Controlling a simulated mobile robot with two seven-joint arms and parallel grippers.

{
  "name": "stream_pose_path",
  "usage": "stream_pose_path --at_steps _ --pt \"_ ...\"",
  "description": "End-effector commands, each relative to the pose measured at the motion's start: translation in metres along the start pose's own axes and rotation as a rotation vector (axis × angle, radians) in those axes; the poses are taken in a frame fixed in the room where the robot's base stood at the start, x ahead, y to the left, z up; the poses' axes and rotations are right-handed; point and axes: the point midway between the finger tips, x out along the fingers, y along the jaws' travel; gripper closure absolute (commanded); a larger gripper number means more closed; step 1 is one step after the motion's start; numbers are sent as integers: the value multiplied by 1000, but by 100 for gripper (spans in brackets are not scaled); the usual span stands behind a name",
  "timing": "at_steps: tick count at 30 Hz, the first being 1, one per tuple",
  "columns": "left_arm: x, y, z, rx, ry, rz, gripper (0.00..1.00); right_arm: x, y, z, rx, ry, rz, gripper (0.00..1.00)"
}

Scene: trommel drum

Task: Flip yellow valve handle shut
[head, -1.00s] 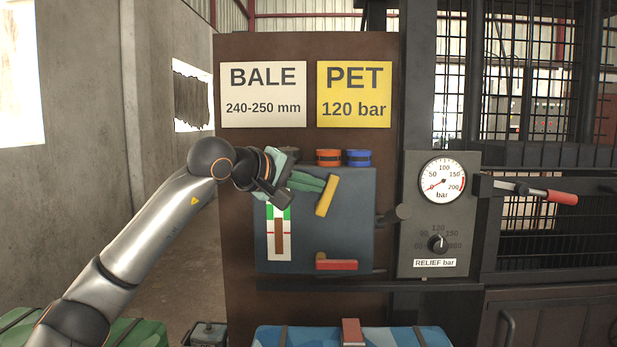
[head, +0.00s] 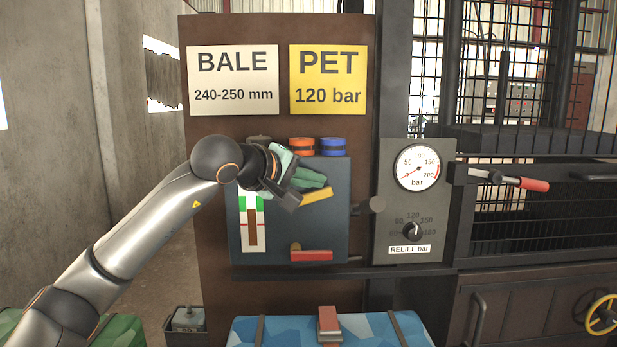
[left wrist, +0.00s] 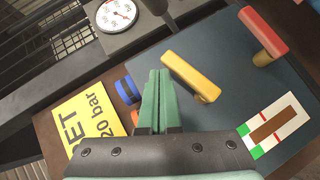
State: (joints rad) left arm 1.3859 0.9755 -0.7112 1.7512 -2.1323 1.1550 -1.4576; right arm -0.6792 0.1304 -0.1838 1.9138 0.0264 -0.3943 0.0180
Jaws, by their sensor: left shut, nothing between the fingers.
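The yellow valve handle (head: 316,197) is on the front of a dark blue-grey box (head: 310,225). In the head view it lies close to level, its right end slightly raised. It also shows in the left wrist view (left wrist: 190,76). My left gripper (head: 318,181), with green fingers, is shut and empty just above the handle in the head view. In the left wrist view the shut fingers (left wrist: 158,75) are close beside one end of the handle; I cannot tell if they touch. My right gripper is not in view.
A red handle (head: 312,256) sits lower on the box, and a level gauge (head: 252,225) at its left. Orange (head: 302,146) and blue (head: 333,147) rings are along its top. A panel with a pressure gauge (head: 417,167) and a red-gripped lever (head: 533,184) stand to the right.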

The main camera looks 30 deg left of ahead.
Motion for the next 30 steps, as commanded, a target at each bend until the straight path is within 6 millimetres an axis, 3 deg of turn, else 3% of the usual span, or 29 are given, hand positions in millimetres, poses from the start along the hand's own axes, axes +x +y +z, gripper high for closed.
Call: stream_pose_path --at_steps 30 --pt "10 -6 10 -1 -1 -1 100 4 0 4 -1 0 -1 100"
